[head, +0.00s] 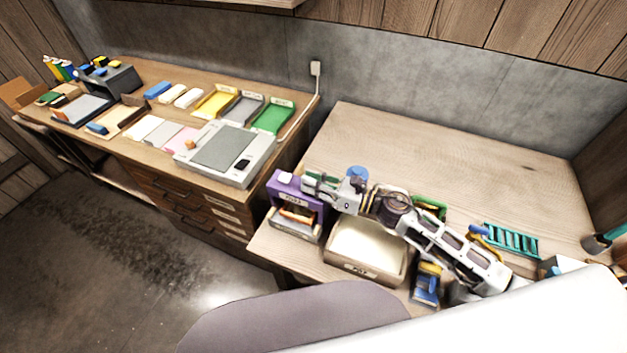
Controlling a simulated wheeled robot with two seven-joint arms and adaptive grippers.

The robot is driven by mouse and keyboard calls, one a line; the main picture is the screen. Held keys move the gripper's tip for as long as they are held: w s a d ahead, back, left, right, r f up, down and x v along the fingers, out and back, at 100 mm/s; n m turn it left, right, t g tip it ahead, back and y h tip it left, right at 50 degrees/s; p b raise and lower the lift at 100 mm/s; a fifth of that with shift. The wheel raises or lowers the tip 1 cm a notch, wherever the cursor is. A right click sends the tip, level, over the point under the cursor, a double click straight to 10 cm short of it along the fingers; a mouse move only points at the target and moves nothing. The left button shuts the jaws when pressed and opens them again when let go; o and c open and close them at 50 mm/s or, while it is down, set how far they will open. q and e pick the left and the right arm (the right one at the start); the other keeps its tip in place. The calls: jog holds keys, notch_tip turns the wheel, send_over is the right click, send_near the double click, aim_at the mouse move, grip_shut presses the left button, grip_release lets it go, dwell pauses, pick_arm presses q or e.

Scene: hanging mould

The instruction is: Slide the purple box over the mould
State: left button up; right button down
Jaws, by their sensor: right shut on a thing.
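The purple box (284,190) is at the left front edge of the right-hand wooden table, with a label on its front. An orange-brown piece (298,214) shows in its dark front opening, above a grey tray (293,231). My right gripper (318,184) reaches in from the right and is shut on the purple box near its top right side. The gripper and arm hide part of the box's right side. I cannot tell for sure which thing is the mould. My left gripper is not in view.
A wooden-framed cream tray (365,247) stands right of the box. Green (430,203), blue (427,284) and teal (511,239) items lie around my right arm. The table's back (440,150) is clear. A desk with a grey device (226,153) stands left, across a gap.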

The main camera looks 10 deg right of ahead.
jog(key=c, duration=1.5)
grip_release()
jog(key=shift+s+a, duration=0.3)
jog(key=shift+s, duration=0.15)
jog(key=shift+w+d, duration=0.1)
jog(key=shift+w, duration=0.05)
jog(key=shift+d, duration=0.2)
jog(key=v, duration=1.1)
jog(key=shift+s+d, duration=0.25)
